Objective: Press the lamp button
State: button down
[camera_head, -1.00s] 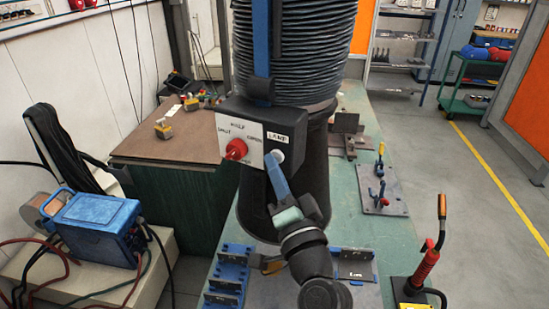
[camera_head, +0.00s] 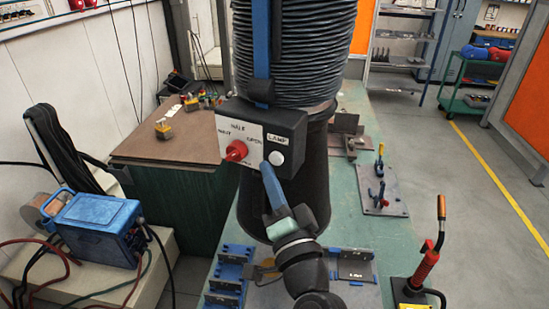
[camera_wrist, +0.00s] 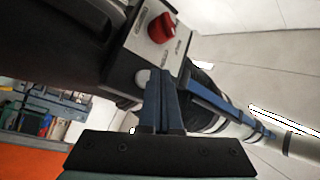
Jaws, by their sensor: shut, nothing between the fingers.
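The control box (camera_head: 290,123) has a grey-white face, a dark body and a "LAMP" label above a round white button (camera_head: 277,158). A red knob (camera_head: 236,151) sits on the same face, left of the button. My gripper (camera_head: 266,167) is shut and empty. Its tips are just below and left of the white button in the head view, close to the face; I cannot tell whether they touch it. In the wrist view the fingertips (camera_wrist: 163,75) are beside the white button (camera_wrist: 142,77), and the red knob (camera_wrist: 161,27) shows beyond them.
The box hangs on a thick black ribbed column (camera_head: 300,50) with a blue strap. A green bench (camera_head: 350,215) with clamps and blue fixtures lies below and right. A red-handled torch (camera_head: 425,265) stands at front right. A brown-topped table (camera_head: 175,145) is at left.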

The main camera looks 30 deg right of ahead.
jog(key=s+a, duration=0.1)
jog(key=a, duration=0.1)
jog(key=s+a+p, duration=0.1)
jog(key=s+a, duration=0.1)
jog(key=shift+s+a, duration=0.2)
jog(key=shift+a, duration=0.05)
jog(key=shift+r, duration=0.1)
dwell(0.3)
jog(key=a+r+n+t+y, duration=0.2)
jog(key=a+r+n, duration=0.3)
jog(key=r, duration=0.5)
jog(key=a+r+n+t+y, duration=0.15)
jog(key=a+r+n, duration=0.35)
jog(key=r, duration=0.5)
jog(key=s+a+r+n+t, duration=0.1)
jog(key=s+r, duration=0.3)
jog(key=r, duration=0.4)
jog(key=s+a+r+n+t, duration=0.2)
jog(key=s+r, duration=0.3)
jog(key=r, duration=0.3)
jog(key=shift+s+a, duration=0.3)
jog(key=shift+a, duration=0.4)
jog(key=shift+a+n+t, duration=0.15)
jog(key=shift+n+t, duration=0.1)
jog(key=shift+n, duration=0.05)
